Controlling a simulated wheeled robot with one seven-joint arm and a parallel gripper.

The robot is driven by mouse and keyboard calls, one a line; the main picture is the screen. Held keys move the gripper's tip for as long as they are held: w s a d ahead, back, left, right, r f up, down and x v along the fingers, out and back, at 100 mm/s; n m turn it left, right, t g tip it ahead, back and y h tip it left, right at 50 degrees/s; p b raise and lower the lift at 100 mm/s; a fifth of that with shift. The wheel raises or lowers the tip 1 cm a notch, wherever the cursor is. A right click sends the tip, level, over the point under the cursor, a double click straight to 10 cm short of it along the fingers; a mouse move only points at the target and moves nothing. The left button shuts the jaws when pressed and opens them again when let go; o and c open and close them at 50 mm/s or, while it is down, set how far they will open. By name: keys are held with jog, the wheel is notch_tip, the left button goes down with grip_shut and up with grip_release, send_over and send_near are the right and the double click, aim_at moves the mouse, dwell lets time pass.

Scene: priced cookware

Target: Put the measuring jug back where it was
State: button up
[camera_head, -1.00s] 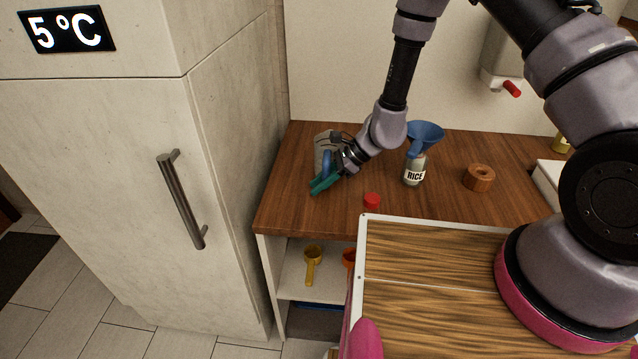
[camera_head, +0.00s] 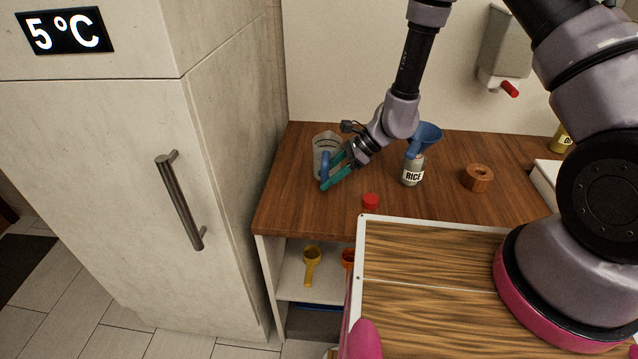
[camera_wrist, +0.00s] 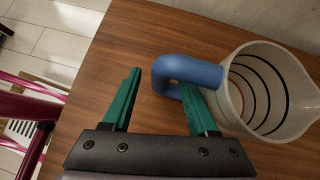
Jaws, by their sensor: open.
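The measuring jug (camera_head: 326,150) is clear with a blue handle and stands upright on the wooden counter at its left end. It also shows in the wrist view, with its clear body (camera_wrist: 268,92) at the right and its blue handle (camera_wrist: 186,70) pointing towards my gripper. My gripper (camera_head: 330,176) has green fingers and is open beside the handle. In the wrist view my gripper (camera_wrist: 160,88) has its right finger close to the handle, partly hidden by it. The left finger stands apart with bare counter between. Nothing is held.
A rice jar (camera_head: 413,172) with a blue funnel (camera_head: 425,136) stands right of my gripper. A red cap (camera_head: 370,201) lies near the counter's front edge. A wooden ring (camera_head: 478,178) is further right. The fridge (camera_head: 120,170) borders the left. A yellow scoop (camera_head: 312,262) is on the shelf below.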

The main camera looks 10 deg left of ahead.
jog(key=v, duration=0.8)
jog(key=d+r+n+t+h, duration=0.1)
jog(key=d+r+n, duration=0.3)
jog(key=r, duration=0.7)
jog(key=d+r+n+t, duration=0.2)
jog(key=d+r, duration=0.3)
jog(key=r, duration=0.7)
jog(key=s+d+r+n+t+h, duration=0.2)
jog(key=s+d+r+t, duration=0.1)
jog(key=s+d+r, duration=0.3)
jog(key=s+d+r+n+t+h, duration=0.2)
jog(key=s+d+r, duration=0.4)
jog(key=d+r, duration=0.5)
jog(key=shift+s+d+r+n+t+h, duration=0.2)
jog(key=shift+d+n+t+h, duration=0.2)
jog(key=shift+d+t+h, duration=0.4)
